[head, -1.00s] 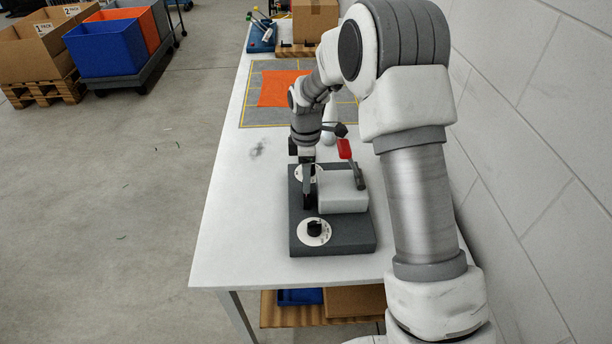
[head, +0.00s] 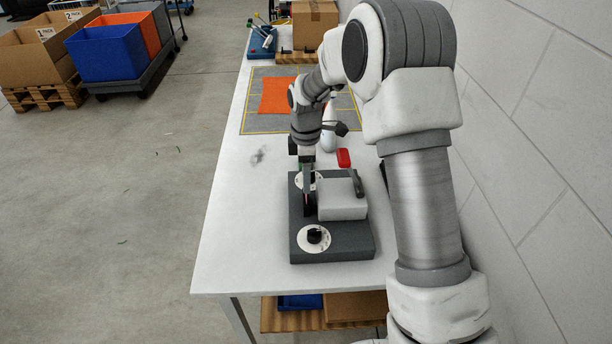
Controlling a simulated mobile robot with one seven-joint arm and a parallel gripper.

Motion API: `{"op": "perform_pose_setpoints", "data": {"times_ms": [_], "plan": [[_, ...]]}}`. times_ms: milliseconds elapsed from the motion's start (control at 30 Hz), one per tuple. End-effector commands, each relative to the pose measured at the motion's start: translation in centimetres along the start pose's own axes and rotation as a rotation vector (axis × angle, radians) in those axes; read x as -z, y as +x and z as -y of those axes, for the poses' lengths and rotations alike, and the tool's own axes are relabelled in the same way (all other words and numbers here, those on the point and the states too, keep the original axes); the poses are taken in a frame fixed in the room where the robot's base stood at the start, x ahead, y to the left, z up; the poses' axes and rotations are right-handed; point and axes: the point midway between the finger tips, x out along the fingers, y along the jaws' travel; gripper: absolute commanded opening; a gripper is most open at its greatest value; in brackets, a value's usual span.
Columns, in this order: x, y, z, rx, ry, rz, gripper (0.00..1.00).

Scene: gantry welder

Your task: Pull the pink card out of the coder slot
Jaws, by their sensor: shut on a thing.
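The coder is a dark grey block (head: 340,246) on the white table, with a light grey housing (head: 343,205) on its right side. It has two white dials: the near one (head: 314,238) has a black knob, and the far one is partly covered by my gripper. My gripper (head: 309,204) points down at the left side of the housing and is shut. Only a faint trace of pink, the pink card (head: 314,200), shows at its fingertips. The slot and most of the card are hidden by the fingers.
A dark lever (head: 358,183) and a red handle (head: 344,157) stand close to the right of my gripper. A white bottle-like object (head: 329,135) is behind. An orange sheet (head: 279,96) lies on a grey mat (head: 255,127).

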Motion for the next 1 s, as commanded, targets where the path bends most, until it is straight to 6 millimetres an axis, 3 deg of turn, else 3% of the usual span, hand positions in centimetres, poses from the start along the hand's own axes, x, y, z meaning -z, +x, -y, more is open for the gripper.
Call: {"op": "perform_pose_setpoints", "data": {"times_ms": [1000], "plan": [[0.0, -3.2, 0.0, 0.000, 0.000, 0.000, 0.07]]}}
